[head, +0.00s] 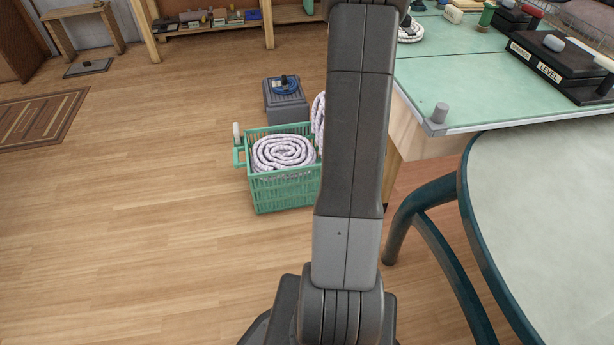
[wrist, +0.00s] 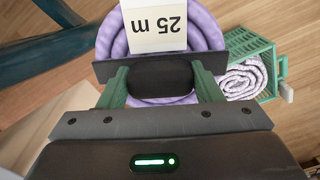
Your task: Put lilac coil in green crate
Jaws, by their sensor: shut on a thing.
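The lilac coil (wrist: 205,30) is a thick round rope coil with a white "25 m" tag, at the top of the wrist view. My gripper (wrist: 160,78) is shut on it. In the head view my arm hides the gripper, and only a pale edge of a coil (head: 318,118) shows left of the arm, behind the crate's right side. The green crate (head: 285,192) stands on the floor, left of my arm. It also shows right of the held coil in the wrist view (wrist: 248,42). The held coil is apart from the crate's inside.
A pale, speckled coil (head: 283,152) lies inside the crate. A grey box (head: 286,104) with a blue coil on top stands behind the crate. A green-topped table (head: 450,85) and a round table (head: 550,190) are at right.

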